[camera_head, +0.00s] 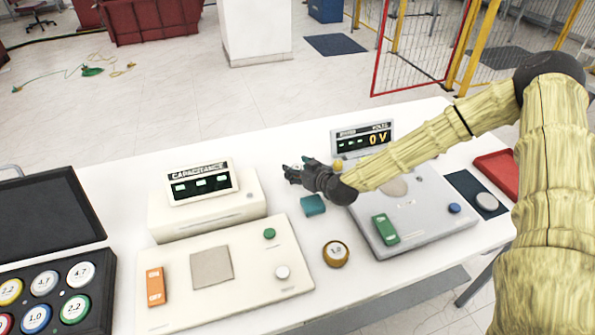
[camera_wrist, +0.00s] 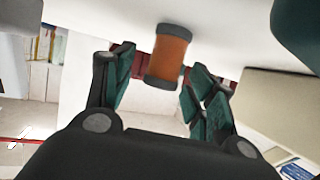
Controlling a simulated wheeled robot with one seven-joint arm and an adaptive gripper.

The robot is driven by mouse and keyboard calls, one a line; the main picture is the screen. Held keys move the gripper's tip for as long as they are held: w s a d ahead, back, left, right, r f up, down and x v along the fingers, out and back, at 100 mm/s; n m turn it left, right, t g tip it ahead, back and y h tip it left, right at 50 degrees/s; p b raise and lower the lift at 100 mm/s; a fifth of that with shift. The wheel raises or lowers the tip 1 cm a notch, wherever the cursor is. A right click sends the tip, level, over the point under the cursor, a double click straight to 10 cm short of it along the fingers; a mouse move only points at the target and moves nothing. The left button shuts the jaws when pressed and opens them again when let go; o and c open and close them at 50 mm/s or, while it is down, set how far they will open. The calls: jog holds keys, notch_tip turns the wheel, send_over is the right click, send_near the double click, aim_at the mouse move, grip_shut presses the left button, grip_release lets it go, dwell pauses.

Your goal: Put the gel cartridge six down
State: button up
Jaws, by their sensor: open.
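My gripper (camera_head: 305,176) is open over the back part of the white table, pointing left. In the wrist view my gripper (camera_wrist: 155,90) has its two teal-padded fingers apart. An orange cylinder with dark grey end caps (camera_wrist: 171,57), seemingly the gel cartridge, shows between and beyond the fingertips. Its far end meets the white surface (camera_wrist: 210,30). I see gaps on both sides of it; no number is readable. In the head view I cannot make this cylinder out near the fingers.
A teal block (camera_head: 312,205) lies just below my gripper. The capacitance meter (camera_head: 206,198) stands left, the voltage meter (camera_head: 362,140) behind right. Clear table lies behind the capacitance meter.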

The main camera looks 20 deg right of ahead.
jog(key=shift+w+a+f, duration=0.1)
jog(key=shift+w+f, duration=0.05)
jog(key=shift+w, duration=0.15)
jog(key=c, duration=1.2)
